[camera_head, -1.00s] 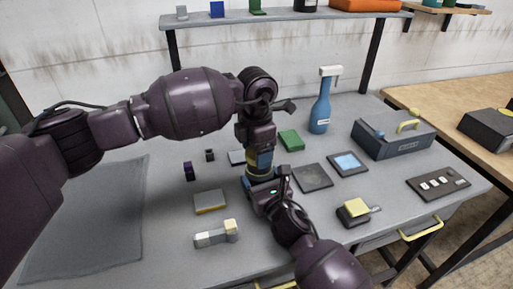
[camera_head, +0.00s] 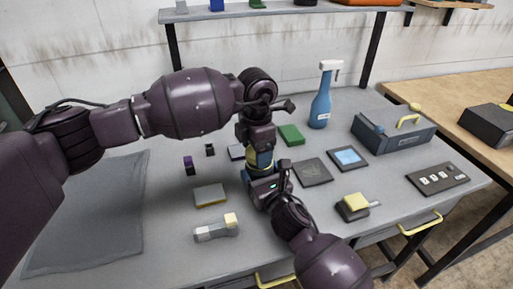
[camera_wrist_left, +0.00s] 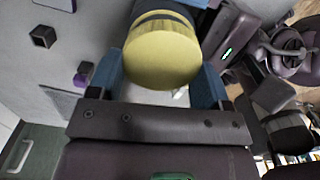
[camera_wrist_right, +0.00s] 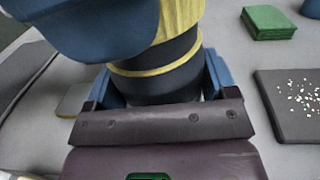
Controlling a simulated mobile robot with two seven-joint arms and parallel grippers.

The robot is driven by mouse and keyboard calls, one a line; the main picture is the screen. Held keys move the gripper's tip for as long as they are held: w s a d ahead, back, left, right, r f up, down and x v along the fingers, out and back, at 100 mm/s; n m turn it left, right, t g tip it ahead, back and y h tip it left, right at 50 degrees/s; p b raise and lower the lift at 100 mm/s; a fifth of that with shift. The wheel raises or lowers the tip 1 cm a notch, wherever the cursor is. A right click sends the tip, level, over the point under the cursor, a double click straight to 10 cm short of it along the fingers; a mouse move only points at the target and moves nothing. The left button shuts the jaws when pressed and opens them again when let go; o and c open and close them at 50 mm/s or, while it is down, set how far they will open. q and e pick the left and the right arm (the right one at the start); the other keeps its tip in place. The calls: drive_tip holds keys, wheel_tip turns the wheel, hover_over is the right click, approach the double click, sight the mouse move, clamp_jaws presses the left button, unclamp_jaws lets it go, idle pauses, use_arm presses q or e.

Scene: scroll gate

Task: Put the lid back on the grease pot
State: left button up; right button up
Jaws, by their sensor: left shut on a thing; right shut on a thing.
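The grease pot (camera_wrist_right: 160,88) is dark with a thin yellow band and stands upright in the right wrist view. My right gripper (camera_head: 257,177) is shut around its body from the near side. The yellow lid (camera_wrist_left: 160,55) is a round disc, seen from above in the left wrist view. My left gripper (camera_head: 260,153) is shut on it, one blue finger on each side, directly above the right gripper. In the right wrist view, the lid's ribbed side (camera_wrist_right: 182,18) meets the dark body with no clear gap. A blue left finger covers part of the join, so I cannot tell whether it is seated.
A grey-yellow block (camera_head: 210,195) and a grey mat (camera_head: 90,215) are left.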

use_arm(q)
drive_tip(key=shift+f, duration=0.45)
use_arm(e)
drive_tip(key=c, duration=0.5)
use_arm(q)
drive_tip(key=m, duration=0.4)
drive_tip(key=shift+w+m, duration=0.2)
drive_tip(key=shift+m, duration=0.2)
use_arm(e)
drive_tip(key=shift+o, duration=0.2)
use_arm(q)
drive_tip(key=m, duration=0.4)
drive_tip(key=shift+w, duration=0.15)
drive_tip(key=m, duration=0.5)
drive_tip(key=shift+w+d+m, duration=0.1)
drive_tip(key=shift+w+m, duration=0.05)
drive_tip(key=shift+m, duration=0.25)
drive_tip(key=m, duration=0.5)
drive_tip(key=shift+w+d, duration=0.1)
drive_tip(key=shift+d, duration=0.05)
drive_tip(key=m, duration=0.6)
drive_tip(key=shift+d, duration=0.25)
drive_tip(key=m, duration=0.7)
drive_tip(key=shift+d, duration=0.2)
